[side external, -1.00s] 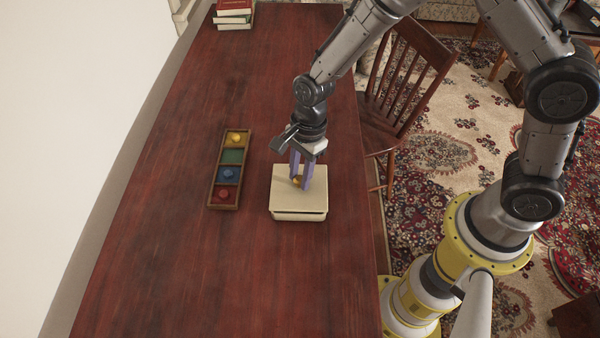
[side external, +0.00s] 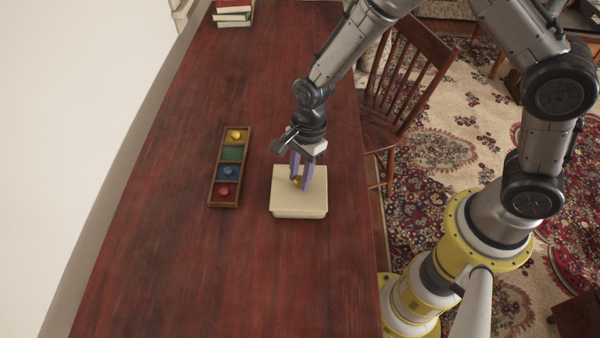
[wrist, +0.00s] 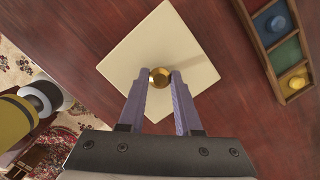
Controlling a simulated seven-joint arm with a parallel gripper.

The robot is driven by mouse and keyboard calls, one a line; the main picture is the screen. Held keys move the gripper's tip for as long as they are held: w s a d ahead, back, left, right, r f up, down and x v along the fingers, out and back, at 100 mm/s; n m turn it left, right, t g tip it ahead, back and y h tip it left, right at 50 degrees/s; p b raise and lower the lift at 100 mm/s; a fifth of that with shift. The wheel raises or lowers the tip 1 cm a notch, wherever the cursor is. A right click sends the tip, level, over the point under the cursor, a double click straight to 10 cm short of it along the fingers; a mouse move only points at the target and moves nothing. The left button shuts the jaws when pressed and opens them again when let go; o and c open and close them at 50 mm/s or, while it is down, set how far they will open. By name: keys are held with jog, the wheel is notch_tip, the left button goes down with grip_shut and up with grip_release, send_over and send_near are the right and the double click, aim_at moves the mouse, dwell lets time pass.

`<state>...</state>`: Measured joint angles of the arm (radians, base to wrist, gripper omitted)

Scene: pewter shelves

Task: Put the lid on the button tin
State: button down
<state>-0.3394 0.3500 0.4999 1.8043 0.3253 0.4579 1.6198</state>
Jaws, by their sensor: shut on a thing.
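The cream square lid (side external: 284,200) lies over the cream button tin (side external: 299,215) on the table, roughly lined up with it, with no clear gap showing between them. My gripper (side external: 299,185) is shut on the lid's round brass knob (side external: 296,181). In the wrist view the lid (wrist: 190,45) hides the tin, and the two purple fingers stand either side of the knob (wrist: 160,77). The inside of the tin is hidden.
A wooden tray (side external: 211,193) with yellow, green, blue and red compartments lies left of the tin; buttons sit in several of them. Books (side external: 233,12) are stacked at the far end. The front of the table (side external: 230,280) is clear.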

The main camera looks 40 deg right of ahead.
jog(key=c, duration=0.5)
grip_release()
jog(key=r, duration=0.4)
jog(key=d+r, duration=0.1)
jog(key=r, duration=0.4)
jog(key=d+r, duration=0.1)
jog(key=r, duration=0.3)
jog(key=shift+r, duration=0.4)
